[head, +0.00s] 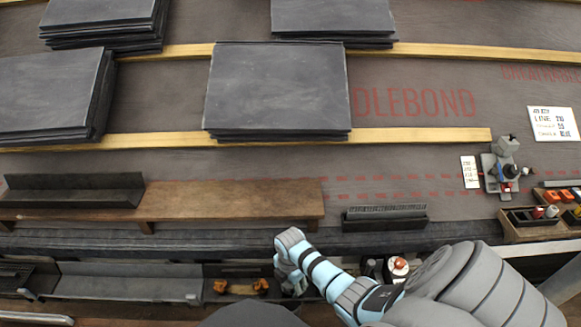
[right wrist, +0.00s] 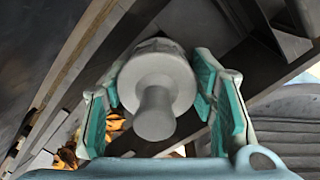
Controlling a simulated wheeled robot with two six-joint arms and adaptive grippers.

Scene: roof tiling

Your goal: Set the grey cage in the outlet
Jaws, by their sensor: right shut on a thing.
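The grey cage (right wrist: 160,85) sits between the two fingers of my right gripper (right wrist: 163,110) in the right wrist view. It shows as a round grey body with a wide disc and a short knob toward the camera. The right gripper is shut on it. In the head view the right gripper (head: 291,283) hangs at the lower middle, beside the long grey gutter (head: 125,284), and the cage cannot be made out there. I cannot make out the outlet in either view. My left gripper is not in view.
A tray with orange tools (head: 241,287) lies just left of the right gripper. A wooden plank (head: 235,198) runs along the roof edge above. Stacked slates (head: 277,88) lie on the battens. A dark box (head: 385,218) stands right of the plank.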

